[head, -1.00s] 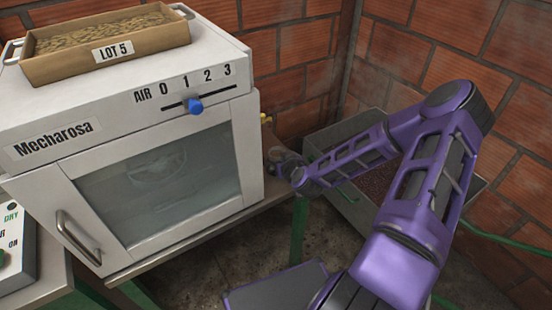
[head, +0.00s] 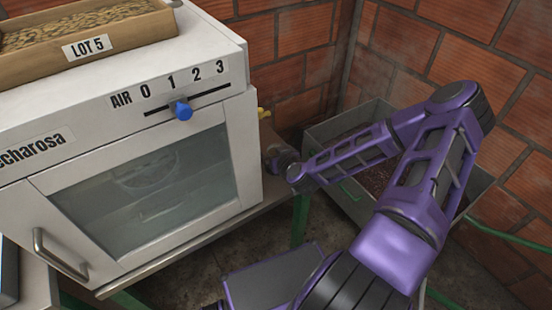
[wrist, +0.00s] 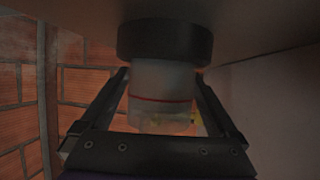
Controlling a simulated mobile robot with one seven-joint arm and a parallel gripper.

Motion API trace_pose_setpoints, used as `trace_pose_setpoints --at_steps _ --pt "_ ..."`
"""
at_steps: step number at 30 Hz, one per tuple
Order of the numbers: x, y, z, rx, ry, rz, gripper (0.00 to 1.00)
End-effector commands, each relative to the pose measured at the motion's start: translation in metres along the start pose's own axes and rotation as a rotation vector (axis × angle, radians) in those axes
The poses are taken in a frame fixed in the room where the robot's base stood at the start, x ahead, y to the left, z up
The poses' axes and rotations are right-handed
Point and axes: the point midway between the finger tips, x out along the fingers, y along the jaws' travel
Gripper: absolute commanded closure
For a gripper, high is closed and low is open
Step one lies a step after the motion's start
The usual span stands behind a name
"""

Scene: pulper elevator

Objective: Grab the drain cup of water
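In the wrist view, which appears upside down, a pale translucent cup (wrist: 162,92) with a red line round it stands between my gripper's fingers (wrist: 163,78). It meets a thick dark round piece (wrist: 165,42) at the brown surface. One finger is on each side of the cup, close to its wall. The fingers look spread, though contact at the tips is hard to judge. In the head view my gripper end (head: 277,160) is beside the dryer's right side, low by the table edge; the cup is not clear there.
The white Mecharosa dryer (head: 160,130) stands at left with a blue slider knob (head: 181,110) and a LOT 5 tray (head: 100,42) on top. A yellow fitting (head: 263,113) shows at its right side. A metal trough (head: 330,128) and brick walls (head: 450,50) lie behind my arm.

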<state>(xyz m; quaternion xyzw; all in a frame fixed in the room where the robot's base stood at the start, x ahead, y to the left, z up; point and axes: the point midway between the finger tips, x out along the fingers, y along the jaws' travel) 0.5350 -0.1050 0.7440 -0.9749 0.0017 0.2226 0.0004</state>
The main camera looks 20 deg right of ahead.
Motion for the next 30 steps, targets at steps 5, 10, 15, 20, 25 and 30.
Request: trace_pose_setpoints --at_steps 5,10,15,20,25,30 --pt "0.000 0.000 0.000 0.000 0.000 0.000 0.40" --pt "0.000 0.000 0.000 0.000 0.000 0.000 0.70" --pt "0.000 0.000 0.000 0.000 0.000 0.000 0.86" --pt "0.000 0.000 -0.001 0.000 0.000 0.000 0.86" --pt "-0.004 0.000 -0.009 -0.002 0.001 -0.001 0.86" --pt "-0.012 0.000 -0.026 -0.004 0.002 0.000 0.86"
